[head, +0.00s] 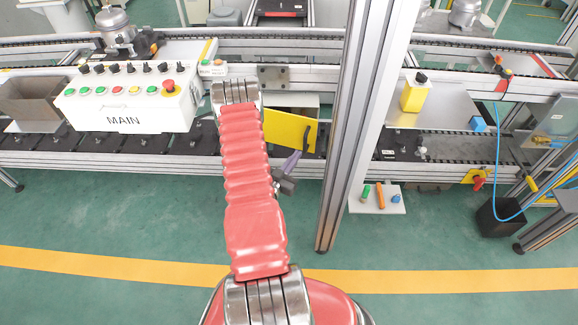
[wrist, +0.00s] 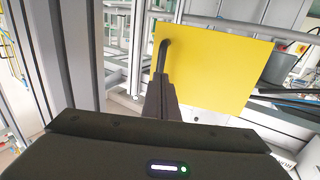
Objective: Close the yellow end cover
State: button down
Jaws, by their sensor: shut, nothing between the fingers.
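The yellow end cover (head: 287,130) is a flat panel on the conveyor line, just right of my arm in the head view. It stands at an angle, so it appears open. Its black handle (head: 306,137) is near its right edge. In the wrist view the cover (wrist: 220,75) fills the upper middle, with the hooked handle (wrist: 164,48) at its left edge. My gripper (wrist: 160,82) is shut with nothing in it. Its tips point at the cover's left edge, just below the handle in the picture. Whether they touch the cover I cannot tell.
A metal post (head: 350,130) stands close right of the cover. A white MAIN control box (head: 127,105) is at the left. Conveyor rails (head: 185,143) run across the scene. In the wrist view a grey post (wrist: 62,50) rises at the left. The green floor in front is mostly clear.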

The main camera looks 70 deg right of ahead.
aim_at(306, 146)
jog(key=shift+x, duration=1.7)
jog(key=x, duration=0.5)
jog(key=shift+s+d+r, duration=0.1)
jog(key=shift+s, duration=0.15)
jog(key=shift+w, duration=0.1)
jog(key=shift+a, duration=0.65)
jog(key=a, duration=1.2)
jog(key=shift+s+a, duration=0.35)
jog(key=shift+a, duration=0.05)
